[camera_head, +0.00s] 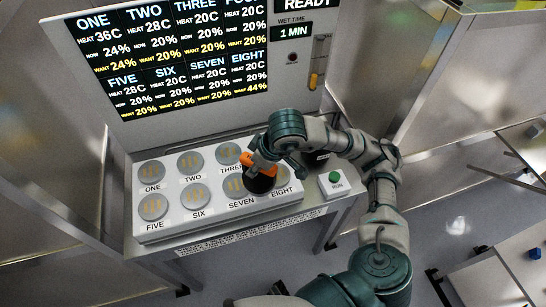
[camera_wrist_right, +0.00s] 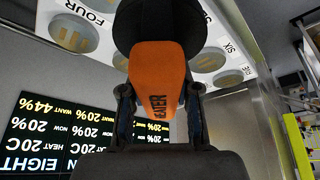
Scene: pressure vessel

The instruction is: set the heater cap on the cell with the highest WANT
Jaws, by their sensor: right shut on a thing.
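The heater cap (camera_head: 259,182), a black round cap with an orange grip, is held by my right gripper (camera_head: 257,161). The right wrist view shows the orange grip marked HEATER (camera_wrist_right: 158,75) between the fingers. The white cell block (camera_head: 200,219) has two rows of round cells. In the head view the cap overlaps the area between cell SEVEN (camera_head: 233,187) and cell EIGHT (camera_head: 280,184), partly hiding EIGHT. I cannot tell whether it touches the block. The display (camera_head: 170,60) reads WANT 44% for EIGHT, 24% for ONE, and 20% for the others whose values are readable. My left gripper is not in view.
A RUN box with a green button (camera_head: 335,177) sits right of the block. The panel shows READY, WET TIME 1 MIN (camera_head: 293,32) and a slider (camera_head: 317,75). My right arm passes over the right side of the bench. Cell FOUR (camera_wrist_right: 73,34) shows in the wrist view.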

